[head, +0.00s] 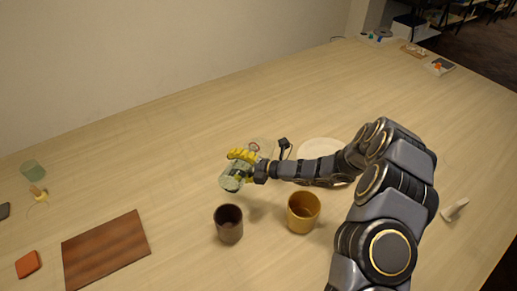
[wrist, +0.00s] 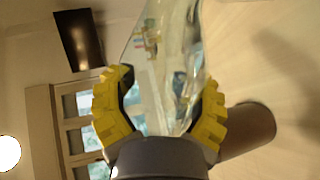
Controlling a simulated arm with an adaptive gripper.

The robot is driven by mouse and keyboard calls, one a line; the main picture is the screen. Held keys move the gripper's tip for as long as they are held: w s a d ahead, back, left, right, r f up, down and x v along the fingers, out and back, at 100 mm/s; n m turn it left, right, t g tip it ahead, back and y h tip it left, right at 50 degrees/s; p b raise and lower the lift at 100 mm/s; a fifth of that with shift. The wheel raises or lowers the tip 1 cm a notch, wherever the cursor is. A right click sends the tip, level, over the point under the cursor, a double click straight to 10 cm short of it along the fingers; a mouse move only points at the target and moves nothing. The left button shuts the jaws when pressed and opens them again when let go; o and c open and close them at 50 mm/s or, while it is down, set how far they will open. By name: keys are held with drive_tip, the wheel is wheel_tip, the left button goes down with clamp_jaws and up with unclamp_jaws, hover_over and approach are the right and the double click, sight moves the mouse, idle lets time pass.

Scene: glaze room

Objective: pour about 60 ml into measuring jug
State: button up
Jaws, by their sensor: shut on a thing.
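My gripper (head: 243,160) is shut on a clear, pale-green glass vessel (head: 234,180), held tilted above the table, behind the dark brown cup. In the wrist view the clear vessel (wrist: 165,65) sits between the yellow fingers (wrist: 165,110). I cannot make out a liquid level or any stream. A clear shape with a reddish mark (head: 258,147) shows just behind my gripper. It may be the measuring jug, but my gripper partly covers it and I cannot be sure.
A dark brown cup (head: 229,224) and a mustard mug (head: 303,212) stand in front. A white plate (head: 318,147) lies behind my forearm, beside a small black object (head: 283,143). A wooden board (head: 105,249) and orange block (head: 28,264) lie left. The far table is mostly clear.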

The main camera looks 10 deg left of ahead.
drive_tip(key=shift+r, duration=0.15)
idle(0.4)
drive_tip(key=shift+s+a+f+n, duration=0.15)
drive_tip(key=shift+f+n, duration=0.25)
drive_tip(key=shift+f, duration=0.2)
drive_tip(key=shift+f+n+t, duration=0.15)
drive_tip(key=shift+n+t, duration=0.25)
drive_tip(key=shift+n, duration=0.6)
drive_tip(key=shift+s+a+r+n, duration=0.1)
drive_tip(key=shift+s+r+n, duration=0.15)
drive_tip(key=shift+r, duration=0.2)
drive_tip(key=shift+r, duration=0.1)
idle(0.4)
